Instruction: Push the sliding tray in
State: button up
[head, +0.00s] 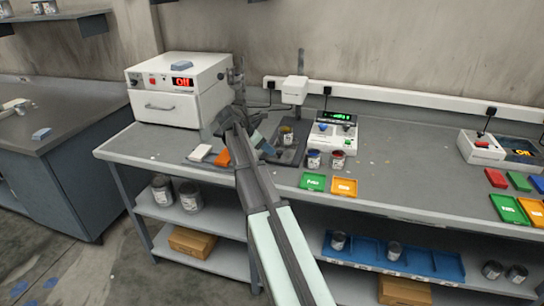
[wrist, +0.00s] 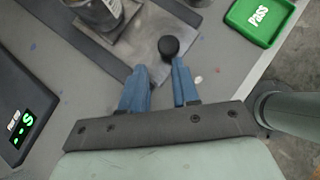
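The sliding tray appears to be the flat grey metal plate with a can on it, under the white-headed stand (head: 294,90). In the wrist view the plate (wrist: 150,30) carries a round black knob (wrist: 168,47) near its edge, and a grey can (wrist: 98,12) stands on it.
A scale (head: 333,130) with a green display and two paint cans are right of the stand. A green Pass tray (head: 313,182) and an orange tray (head: 344,187) lie near the bench's front edge.

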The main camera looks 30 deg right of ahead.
aim_at(282, 135)
jog(key=s+a+h, duration=0.1)
jog(key=s+a+f+t+h, duration=0.1)
jog(key=a, duration=0.1)
jog(key=s+a+n+h, duration=0.1)
jog(key=s+a, duration=0.1)
jog(key=shift+a+f, duration=0.15)
jog(key=shift+c, duration=1.4)
jog(key=s+a+t+h, duration=0.1)
jog(key=a, duration=0.1)
jog(key=s+a+n+t+h, duration=0.1)
jog(key=a, duration=0.1)
jog(key=s+a+r+n+t+h, duration=0.1)
jog(key=a+t, duration=0.1)
jog(key=shift+a+h, duration=0.25)
jog(key=shift+h, duration=0.05)
grip_shut()
jog(key=shift+n, duration=0.3)
jog(key=x, duration=1.3)
jog(key=shift+w+d+r, duration=0.1)
jog(key=shift+w+r, duration=0.1)
jog(key=shift+r, duration=0.1)
jog(key=w+d, duration=1)
jog(key=shift+w+d, duration=0.2)
jog(key=shift+w, duration=0.1)
jog(key=shift+w+d, duration=0.15)
jog(key=shift+d, duration=0.05)
